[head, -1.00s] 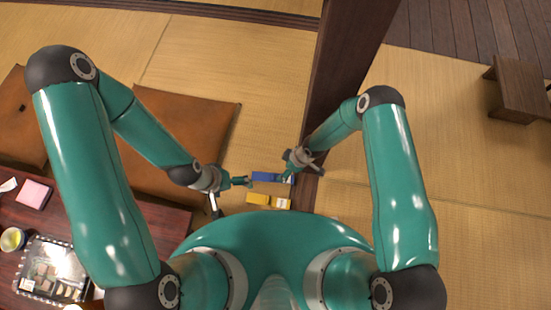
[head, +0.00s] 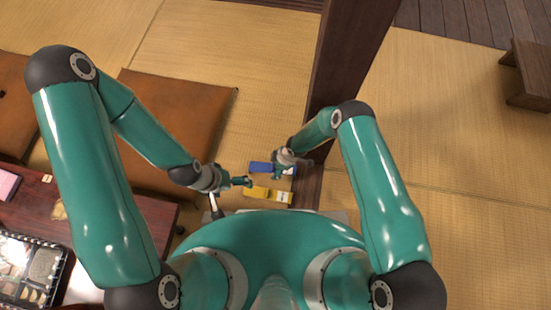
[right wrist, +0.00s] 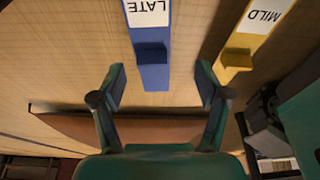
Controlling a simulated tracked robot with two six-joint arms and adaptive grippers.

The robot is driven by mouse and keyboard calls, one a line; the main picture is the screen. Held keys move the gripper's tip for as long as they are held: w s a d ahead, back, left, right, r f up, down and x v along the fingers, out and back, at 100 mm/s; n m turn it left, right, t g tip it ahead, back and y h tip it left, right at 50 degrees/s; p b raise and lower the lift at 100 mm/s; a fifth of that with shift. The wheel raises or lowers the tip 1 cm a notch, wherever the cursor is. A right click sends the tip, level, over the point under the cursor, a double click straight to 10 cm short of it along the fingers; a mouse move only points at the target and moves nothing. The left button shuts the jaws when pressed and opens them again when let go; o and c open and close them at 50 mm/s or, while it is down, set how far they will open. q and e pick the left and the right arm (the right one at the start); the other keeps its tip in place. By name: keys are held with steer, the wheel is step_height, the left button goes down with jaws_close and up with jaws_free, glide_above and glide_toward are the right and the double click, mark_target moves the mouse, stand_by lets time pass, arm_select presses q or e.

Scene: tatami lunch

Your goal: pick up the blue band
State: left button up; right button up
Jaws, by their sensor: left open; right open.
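The blue band (head: 259,168) lies on the mat just left of the dark post, partly hidden by my right gripper. In the right wrist view the blue band (right wrist: 153,75) has a white label reading "LATE" and a raised block. My right gripper (head: 278,173) is open over its right part. In the right wrist view the band's near end appears between the spread fingertips (right wrist: 161,82), with gaps on both sides; I cannot tell the height. My left gripper (head: 248,182) is open and empty, below and left of the blue band.
A yellow band (head: 258,193) lies beside the blue one; its label reads "MILD" in the right wrist view (right wrist: 245,55). The dark post (head: 335,110) stands close to the right. A brown cushion (head: 185,110) and low table (head: 120,225) are at left. Open mat lies right.

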steer(key=shift+w+b+x, duration=0.2)
steer(key=shift+b+x, duration=1.15)
steer(key=shift+b, duration=0.05)
steer(key=shift+w+b+x, duration=0.2)
steer(key=shift+b+x, duration=1.15)
steer(key=shift+x, duration=0.05)
steer(key=shift+a+f, duration=0.25)
steer(key=shift+f, duration=0.15)
steer(key=shift+c, duration=0.3)
steer(key=c, duration=0.8)
